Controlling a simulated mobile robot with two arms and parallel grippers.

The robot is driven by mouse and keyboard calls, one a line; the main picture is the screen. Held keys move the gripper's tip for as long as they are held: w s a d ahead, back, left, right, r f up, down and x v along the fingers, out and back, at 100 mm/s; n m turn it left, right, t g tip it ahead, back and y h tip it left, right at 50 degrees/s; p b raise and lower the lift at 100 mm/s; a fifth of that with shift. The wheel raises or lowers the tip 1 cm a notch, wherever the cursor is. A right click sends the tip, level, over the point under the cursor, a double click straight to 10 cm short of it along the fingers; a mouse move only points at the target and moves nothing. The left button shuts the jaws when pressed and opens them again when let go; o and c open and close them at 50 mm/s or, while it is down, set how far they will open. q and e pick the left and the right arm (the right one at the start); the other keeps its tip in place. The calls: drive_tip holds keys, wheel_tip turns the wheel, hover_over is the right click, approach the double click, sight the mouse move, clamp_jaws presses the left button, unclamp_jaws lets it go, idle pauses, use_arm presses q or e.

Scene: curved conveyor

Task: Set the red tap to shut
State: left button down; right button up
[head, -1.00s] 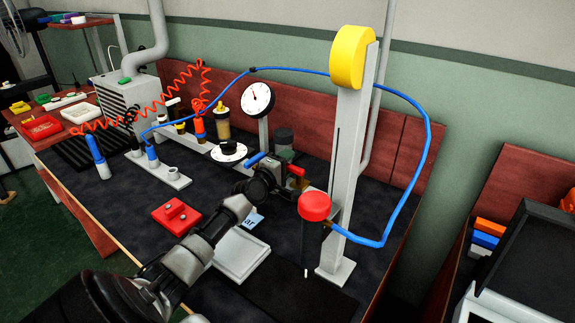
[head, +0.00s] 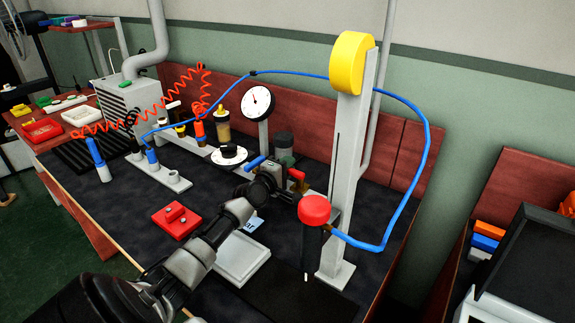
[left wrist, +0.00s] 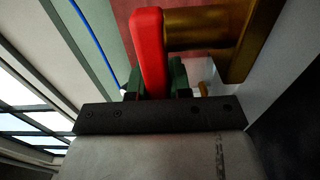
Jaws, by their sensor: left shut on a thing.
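The red tap's handle (left wrist: 148,52) stands upright between the two green-grey fingers of my left gripper (left wrist: 158,82) in the left wrist view. The gripper is shut on it. The handle joins a brass valve body (left wrist: 228,32) on its right. In the head view the red handle (head: 296,174) shows small behind my left gripper (head: 284,187), with a bit of brass beside it. My gripper and wrist hide much of the tap there. My right gripper is not in view.
A blue tap handle (head: 256,163) sits just left of the red one. A dial gauge (head: 257,102) stands behind. A red block (head: 176,220) and a pale tray (head: 240,262) lie in front.

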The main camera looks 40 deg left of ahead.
use_arm(q)
drive_tip(key=s+n+g+y+p, duration=0.1)
drive_tip(key=y+p, duration=0.1)
drive_tip(key=p, duration=0.2)
drive_tip(key=n+g+y+p, duration=0.1)
drive_tip(key=n+y+p, duration=0.1)
drive_tip(key=p, duration=0.3)
drive_tip(key=s+n+y+p, duration=0.1)
drive_tip(key=n+y+p, duration=0.1)
drive_tip(key=y+p, duration=0.1)
drive_tip(key=shift+s+d+r+g+y+p, duration=0.2)
drive_tip(key=shift+s+d+g+y+p, duration=0.15)
drive_tip(key=shift+p, duration=0.35)
drive_tip(key=shift+s+f+n+g+y+p, duration=0.15)
drive_tip(key=shift+s+n+g+y+p, duration=0.15)
drive_tip(key=shift+n+g+y+p, duration=0.45)
drive_tip(key=shift+s+d+f+n+g+y, duration=0.1)
drive_tip(key=shift+s+n+g+y, duration=0.2)
drive_tip(key=shift+n+g+y, duration=0.3)
drive_tip(key=shift+s+d+n+g+y, duration=0.1)
drive_tip(key=shift+s+n+g+y, duration=0.15)
drive_tip(key=shift+n+g+y, duration=0.4)
drive_tip(key=c, duration=1)
unclamp_jaws()
drive_tip(key=shift+a, duration=0.1)
drive_tip(key=shift+c, duration=0.2)
drive_tip(key=shift+t, duration=0.25)
